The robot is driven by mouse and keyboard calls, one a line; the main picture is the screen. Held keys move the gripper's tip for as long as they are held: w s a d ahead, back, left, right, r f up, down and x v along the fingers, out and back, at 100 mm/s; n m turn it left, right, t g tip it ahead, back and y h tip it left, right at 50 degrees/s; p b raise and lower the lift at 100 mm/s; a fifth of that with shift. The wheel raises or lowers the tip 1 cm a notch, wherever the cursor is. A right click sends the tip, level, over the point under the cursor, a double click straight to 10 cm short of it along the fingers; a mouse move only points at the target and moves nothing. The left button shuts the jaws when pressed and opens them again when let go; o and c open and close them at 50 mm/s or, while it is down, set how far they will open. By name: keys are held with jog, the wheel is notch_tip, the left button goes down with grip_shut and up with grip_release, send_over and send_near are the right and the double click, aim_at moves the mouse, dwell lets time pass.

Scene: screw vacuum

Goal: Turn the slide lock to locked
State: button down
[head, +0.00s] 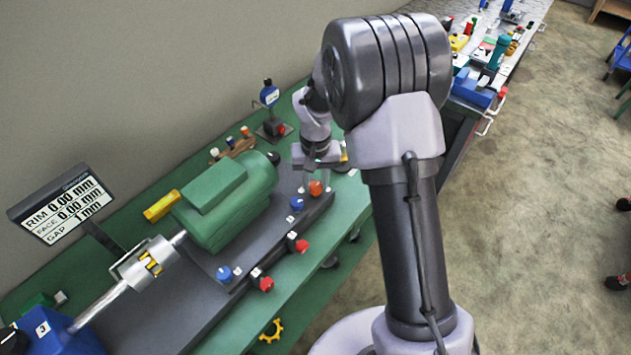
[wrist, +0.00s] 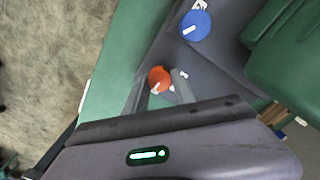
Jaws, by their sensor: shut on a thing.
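An orange knob (head: 316,188) stands at the far right end of the dark base plate beside the green motor. It appears to be the slide lock, though I can read no label. In the wrist view the same orange knob (wrist: 158,76) has a pale pointer mark near its lower left edge. My gripper (head: 315,182) points down over it. In the wrist view, my gripper's two fingers (wrist: 164,90) stand on either side of the knob, shut on it. The fingers hide part of its sides.
A blue knob (head: 297,203) with a white pointer sits close by, also in the wrist view (wrist: 195,25). The green motor (head: 225,200) stands left of my gripper. Red knobs (head: 298,243) line the plate's front. A dial gauge (head: 269,97) stands behind.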

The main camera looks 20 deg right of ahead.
aim_at(315, 185)
dwell(0.4)
jog(key=c, duration=1)
grip_release()
jog(key=shift+c, duration=0.2)
jog(key=shift+r, duration=0.1)
notch_tip(315, 185, up, 17)
jog(key=p, duration=0.6)
jog(key=shift+r, duration=0.15)
